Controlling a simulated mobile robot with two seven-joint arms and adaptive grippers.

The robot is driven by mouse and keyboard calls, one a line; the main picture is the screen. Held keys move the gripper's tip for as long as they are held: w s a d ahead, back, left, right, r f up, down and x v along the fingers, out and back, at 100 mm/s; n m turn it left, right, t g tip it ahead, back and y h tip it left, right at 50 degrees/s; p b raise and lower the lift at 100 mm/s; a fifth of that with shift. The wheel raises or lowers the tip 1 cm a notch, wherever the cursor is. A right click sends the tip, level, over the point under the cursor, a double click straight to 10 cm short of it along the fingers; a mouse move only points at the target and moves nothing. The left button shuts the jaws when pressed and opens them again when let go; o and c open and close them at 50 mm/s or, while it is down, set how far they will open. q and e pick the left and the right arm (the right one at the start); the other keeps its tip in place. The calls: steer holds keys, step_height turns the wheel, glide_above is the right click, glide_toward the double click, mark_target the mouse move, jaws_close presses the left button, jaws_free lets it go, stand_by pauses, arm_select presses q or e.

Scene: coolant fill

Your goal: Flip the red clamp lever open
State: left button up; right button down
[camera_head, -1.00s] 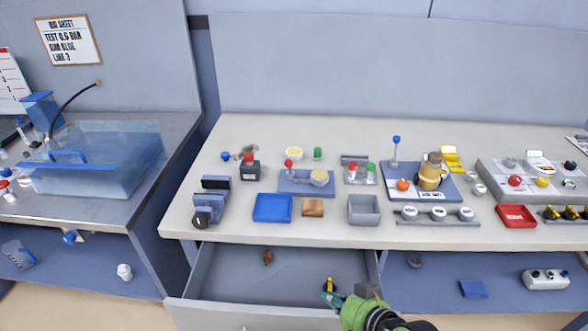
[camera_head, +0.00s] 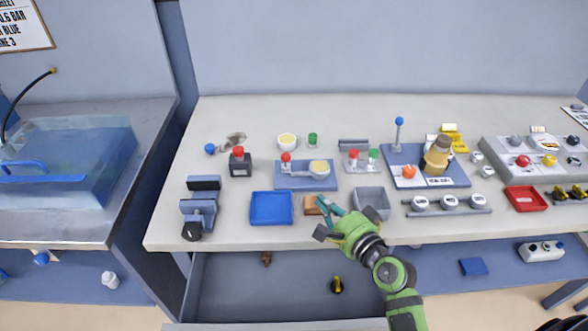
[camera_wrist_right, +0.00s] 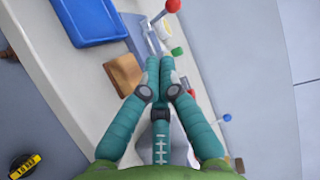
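The red-knobbed lever (camera_head: 286,157) stands at the left of a blue-grey plate (camera_head: 290,185) on the bench. A grey bar lies from it toward a pale yellow disc (camera_head: 318,166) at the plate's right. In the right wrist view a red ball on a grey stem (camera_wrist_right: 172,6) shows at the top edge, beyond the fingertips. My right gripper (camera_head: 327,204) is over the bench front, nearer than the plate and apart from the lever. Its teal fingers (camera_wrist_right: 160,62) come together at the tips with nothing visible between them. My left gripper is out of view.
A blue tray (camera_head: 271,222), a wooden block (camera_head: 312,212) and a grey bin (camera_head: 357,192) stand around the right gripper. A red and green knobbed fixture (camera_head: 357,166) is right of the plate. The open drawer (camera_head: 225,290) below holds small items.

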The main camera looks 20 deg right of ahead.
steer(key=p, duration=0.1)
glide_toward(286, 161)
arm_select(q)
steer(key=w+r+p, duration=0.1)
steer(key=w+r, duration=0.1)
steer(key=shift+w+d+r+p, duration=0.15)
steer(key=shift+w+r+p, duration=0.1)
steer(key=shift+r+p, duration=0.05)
arm_select(e)
steer(key=x, duration=0.4)
steer(key=f+x, duration=0.1)
steer(key=x, duration=0.2)
steer(key=shift+s+d+f, duration=0.1)
steer(key=shift+d, duration=0.2)
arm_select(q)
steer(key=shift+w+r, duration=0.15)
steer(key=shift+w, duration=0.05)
arm_select(e)
steer(key=shift+d+r, duration=0.1)
steer(key=shift+r, duration=0.2)
steer(key=shift+w, duration=0.2)
